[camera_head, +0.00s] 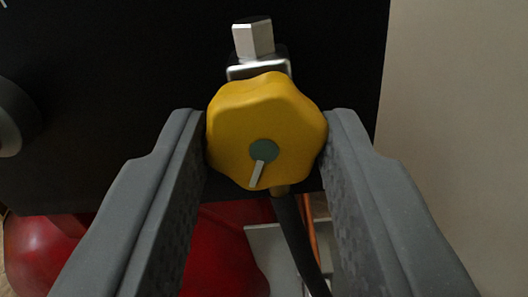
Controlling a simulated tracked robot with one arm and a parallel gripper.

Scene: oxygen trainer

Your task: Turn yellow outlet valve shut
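The yellow outlet valve (240,115) is a lobed knob in the middle of the view. It has a grey-green round centre with a pale pointer line that points down and slightly left. My gripper (266,135) has one grey finger on each side of the knob. Both fingertips appear to touch or nearly touch its left and right sides; firm contact cannot be told for certain. A silver metal fitting (254,40) stands behind and above the knob. The valve's stem is hidden behind the knob.
A black panel (110,80) lies behind the knob, with a grey round part (12,118) at its left edge. Red rounded shapes (225,250) are below. A dark hose (296,240) runs down from the knob. A beige wall (460,110) is at right.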

